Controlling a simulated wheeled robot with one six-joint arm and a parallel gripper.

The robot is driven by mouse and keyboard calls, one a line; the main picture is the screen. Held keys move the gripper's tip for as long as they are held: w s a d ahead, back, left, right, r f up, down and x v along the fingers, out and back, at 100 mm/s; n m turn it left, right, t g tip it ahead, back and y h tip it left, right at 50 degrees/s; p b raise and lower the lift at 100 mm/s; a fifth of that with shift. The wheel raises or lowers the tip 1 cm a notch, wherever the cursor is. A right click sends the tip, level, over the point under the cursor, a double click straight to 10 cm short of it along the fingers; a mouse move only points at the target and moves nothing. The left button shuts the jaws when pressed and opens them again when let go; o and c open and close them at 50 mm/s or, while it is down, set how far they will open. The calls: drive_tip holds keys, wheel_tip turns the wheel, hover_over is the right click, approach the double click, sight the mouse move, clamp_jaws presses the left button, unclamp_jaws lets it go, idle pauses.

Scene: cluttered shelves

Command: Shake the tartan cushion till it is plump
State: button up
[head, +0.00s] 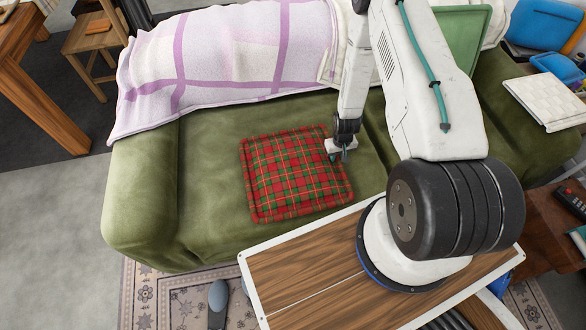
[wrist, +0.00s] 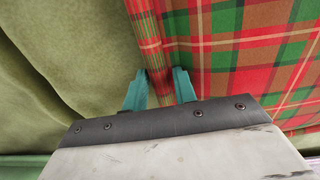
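The tartan cushion (head: 293,172), red with green and yellow lines, lies flat on the green sofa seat. My gripper (head: 342,150) is at its right edge, near the back corner. In the wrist view my gripper's two teal fingers (wrist: 160,88) stand on either side of the cushion's piped edge, close together with the edge filling the gap. They look shut on it. The cushion's tartan face (wrist: 260,45) fills the right of that view. The fingertips are partly hidden in the head view.
The green sofa (head: 200,160) has clear seat left of the cushion. A white and purple blanket (head: 215,60) covers its back.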

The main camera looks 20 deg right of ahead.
clamp_jaws()
drive_tip(key=shift+r, duration=3.55)
wheel_tip(320, 180, up, 7)
wheel_tip(320, 180, up, 7)
